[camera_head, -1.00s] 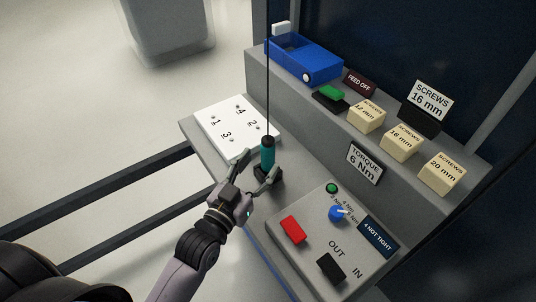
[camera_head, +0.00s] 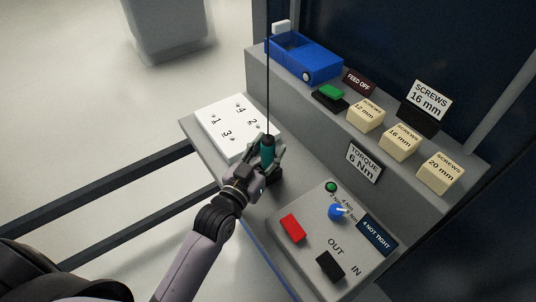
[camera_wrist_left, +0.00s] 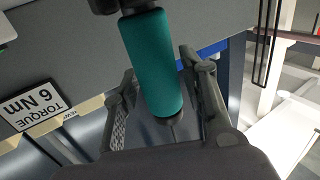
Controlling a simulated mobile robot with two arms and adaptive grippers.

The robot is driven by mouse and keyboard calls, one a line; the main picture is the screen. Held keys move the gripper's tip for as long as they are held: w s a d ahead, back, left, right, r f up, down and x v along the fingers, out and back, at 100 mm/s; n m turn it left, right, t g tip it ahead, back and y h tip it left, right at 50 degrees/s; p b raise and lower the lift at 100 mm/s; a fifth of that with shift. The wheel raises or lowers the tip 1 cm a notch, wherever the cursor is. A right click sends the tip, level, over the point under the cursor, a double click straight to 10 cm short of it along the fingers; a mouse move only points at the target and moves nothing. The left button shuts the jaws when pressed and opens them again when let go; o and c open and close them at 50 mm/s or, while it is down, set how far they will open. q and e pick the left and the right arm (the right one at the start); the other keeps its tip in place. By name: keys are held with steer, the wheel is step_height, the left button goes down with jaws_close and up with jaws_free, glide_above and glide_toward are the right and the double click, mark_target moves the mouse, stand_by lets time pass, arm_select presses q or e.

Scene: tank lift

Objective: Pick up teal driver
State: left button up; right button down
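The teal driver (camera_head: 267,154) stands upright in a dark holder at the table's edge, with a thin dark line running up from its top. It also shows in the left wrist view (camera_wrist_left: 153,65), slightly tilted in the picture. My left gripper (camera_head: 267,147) is at the driver, one finger on each side of the teal handle. In the left wrist view the fingers of my left gripper (camera_wrist_left: 157,68) flank the handle closely. Whether both pads touch it is not clear. My right gripper is not in view.
A white numbered plate (camera_head: 222,117) lies just left of the driver. A grey control panel (camera_head: 310,248) with red and black buttons lies to the right. Behind are a raised ledge with screw boxes (camera_head: 397,143), a blue bin (camera_head: 318,68) and a torque sign (camera_head: 363,162).

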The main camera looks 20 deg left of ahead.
arm_select(q)
steer(key=shift+r, duration=0.1)
jaws_close()
steer(key=shift+r, duration=0.15)
step_height(320, 180, up, 20)
steer(key=p, duration=0.3)
stand_by(0.4)
